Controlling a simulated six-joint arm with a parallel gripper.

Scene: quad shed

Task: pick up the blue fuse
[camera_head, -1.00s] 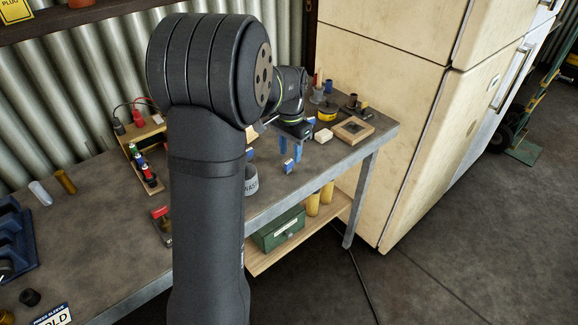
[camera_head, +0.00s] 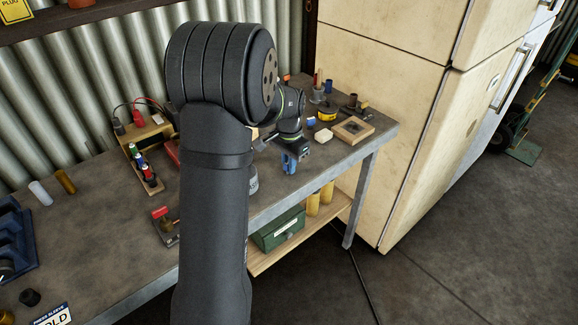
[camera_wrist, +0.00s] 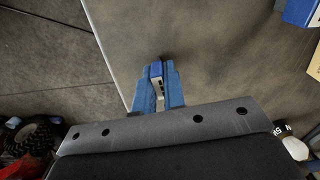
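The blue fuse (camera_wrist: 158,88) is a small blue block with a pale, dark-marked face. It sits between the two blue fingers of my gripper (camera_wrist: 160,80) in the wrist view, close to the bench edge. In the head view, my gripper (camera_head: 290,163) is down at the bench top near its front edge. The fingers hide most of the fuse there. The fingers stand close on both sides of the fuse, but I cannot tell whether they press on it.
A wooden rack (camera_head: 145,165) with coloured pieces is on the left. The bench's front edge is close to the gripper.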

